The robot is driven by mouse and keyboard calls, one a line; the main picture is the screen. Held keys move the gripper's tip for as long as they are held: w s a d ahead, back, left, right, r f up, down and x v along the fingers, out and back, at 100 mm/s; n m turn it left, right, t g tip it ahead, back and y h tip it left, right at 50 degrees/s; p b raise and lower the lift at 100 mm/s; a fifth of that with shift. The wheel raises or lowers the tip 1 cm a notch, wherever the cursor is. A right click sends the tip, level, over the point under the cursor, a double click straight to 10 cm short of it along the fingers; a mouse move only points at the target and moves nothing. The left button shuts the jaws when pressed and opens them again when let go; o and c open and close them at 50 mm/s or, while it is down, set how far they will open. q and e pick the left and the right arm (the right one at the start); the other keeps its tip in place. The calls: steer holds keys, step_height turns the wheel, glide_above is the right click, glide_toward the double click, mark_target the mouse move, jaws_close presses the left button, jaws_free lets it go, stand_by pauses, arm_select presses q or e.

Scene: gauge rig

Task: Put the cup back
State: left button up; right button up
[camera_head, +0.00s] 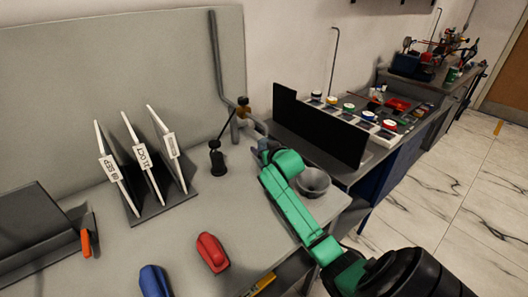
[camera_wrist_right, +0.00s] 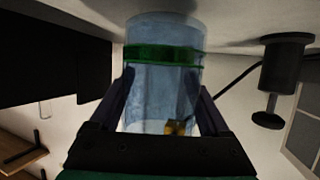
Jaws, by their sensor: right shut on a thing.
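The cup (camera_wrist_right: 162,85) is a clear, bluish cylinder with a green band, seen in the right wrist view. My right gripper (camera_wrist_right: 165,105) is shut on it, one dark finger on each side. In the head view my green right arm reaches to the back of the grey table, and the right gripper (camera_head: 262,150) is near the wall-side pipe. The arm hides most of the cup there. My left gripper is not in view.
A black stand (camera_head: 216,158) is left of the gripper, with a bent grey pipe (camera_head: 238,128) behind. A grey bowl (camera_head: 313,182) is right of the arm. A rack of white panels (camera_head: 160,205), a red object (camera_head: 212,252) and a blue object (camera_head: 155,281) are at left.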

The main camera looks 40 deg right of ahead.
steer(key=shift+a+f, duration=0.1)
steer(key=shift+f, duration=1.1)
steer(key=o, duration=1.2)
steer(key=shift+r, duration=0.15)
steer(key=v, duration=1.1)
steer(key=shift+s+a+r, duration=0.15)
steer(key=shift+s+a, duration=0.05)
steer(key=shift+s, duration=0.15)
steer(key=shift+r, duration=0.2)
